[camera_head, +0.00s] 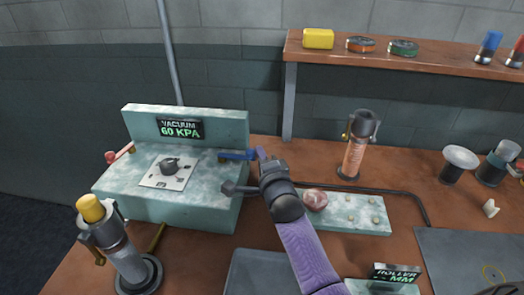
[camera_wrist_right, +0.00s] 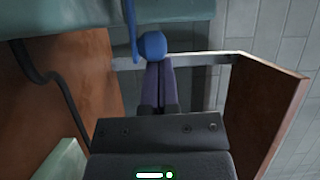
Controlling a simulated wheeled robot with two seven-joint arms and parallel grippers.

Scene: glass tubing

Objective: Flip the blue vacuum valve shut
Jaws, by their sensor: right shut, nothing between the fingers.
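The vacuum unit (camera_head: 205,122) is a pale teal block at the left of the head view, with a display reading 60 KPA. The blue valve handle (camera_head: 237,155) lies roughly level at its right side. In the right wrist view the blue handle (camera_wrist_right: 152,45) shows a rounded knob just beyond my fingertips. My right gripper (camera_head: 261,153) is shut and empty, its purple fingers close beside the handle's right end. In the wrist view its fingertips (camera_wrist_right: 160,64) are at the knob; I cannot tell whether they touch. My left gripper is not in view.
A yellow-topped burner (camera_head: 128,262) stands front left. A tan cylinder burner (camera_head: 354,155) stands right of the gripper. A teal block (camera_head: 355,212) with a reddish lump is nearby. A raised shelf (camera_head: 420,68) spans the back right. A dark hose (camera_head: 415,200) crosses the bench.

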